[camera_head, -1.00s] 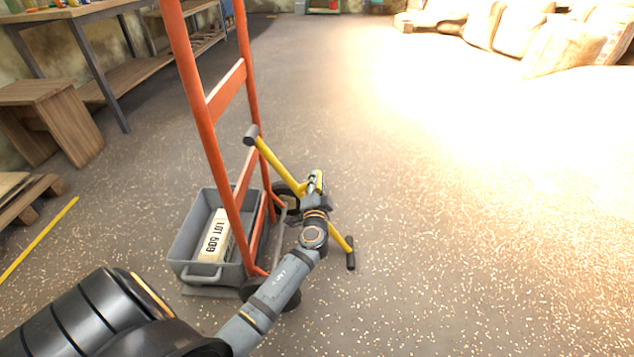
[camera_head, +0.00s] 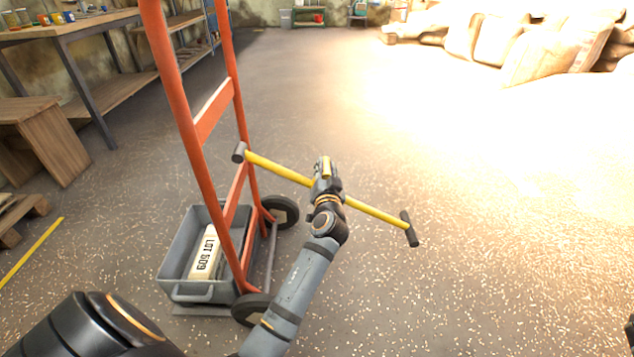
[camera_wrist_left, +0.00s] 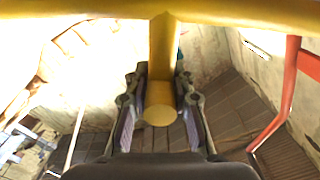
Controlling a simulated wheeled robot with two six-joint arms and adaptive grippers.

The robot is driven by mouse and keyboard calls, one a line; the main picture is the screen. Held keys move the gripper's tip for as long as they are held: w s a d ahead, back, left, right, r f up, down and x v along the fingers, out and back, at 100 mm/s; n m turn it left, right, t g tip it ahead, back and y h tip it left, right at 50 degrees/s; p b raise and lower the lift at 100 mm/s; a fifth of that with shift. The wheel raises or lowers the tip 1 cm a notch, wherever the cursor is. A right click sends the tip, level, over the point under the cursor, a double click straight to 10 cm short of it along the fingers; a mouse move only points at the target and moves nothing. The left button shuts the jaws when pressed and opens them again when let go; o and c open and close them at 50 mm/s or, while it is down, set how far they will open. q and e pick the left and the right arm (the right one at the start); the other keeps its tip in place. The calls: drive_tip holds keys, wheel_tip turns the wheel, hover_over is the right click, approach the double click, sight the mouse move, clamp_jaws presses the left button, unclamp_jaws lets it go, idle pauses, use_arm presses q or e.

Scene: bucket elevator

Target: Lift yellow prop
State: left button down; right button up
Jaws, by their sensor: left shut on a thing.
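The yellow prop (camera_head: 375,208) is a yellow bar with dark grey ends. It runs slantwise from beside the orange hand truck down to the right. My left gripper (camera_head: 325,172) is shut on the prop near its middle. In the left wrist view, the yellow bar (camera_wrist_left: 90,10) crosses the top, and a yellow stub (camera_wrist_left: 162,100) from it lies between the two fingers of my left gripper (camera_wrist_left: 160,105).
A workbench (camera_head: 75,25) is at the left. Sacks (camera_head: 545,48) lie at the back right. Open floor is right of the prop.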

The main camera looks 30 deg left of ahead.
use_arm(q)
drive_tip(key=r+n, duration=0.1)
drive_tip(key=r, duration=0.1)
drive_tip(key=r+n+p, duration=0.1)
drive_tip(key=r, duration=0.2)
drive_tip(key=r+n+p, duration=0.1)
drive_tip(key=r, duration=0.2)
drive_tip(key=shift+w+d+r+n, duration=0.2)
drive_tip(key=shift+d+r+n, duration=0.05)
drive_tip(key=shift+n, duration=0.05)
drive_tip(key=s+a+r+n+p, duration=0.2)
drive_tip(key=a+r+n+p, duration=0.1)
drive_tip(key=r, duration=0.7)
drive_tip(key=shift+n+p, duration=0.65)
drive_tip(key=shift+n, duration=0.65)
drive_tip(key=c, duration=1.3)
unclamp_jaws()
drive_tip(key=shift+a, duration=0.1)
drive_tip(key=shift+c, duration=0.2)
drive_tip(key=shift+o, duration=1.1)
drive_tip(key=shift+f, duration=0.1)
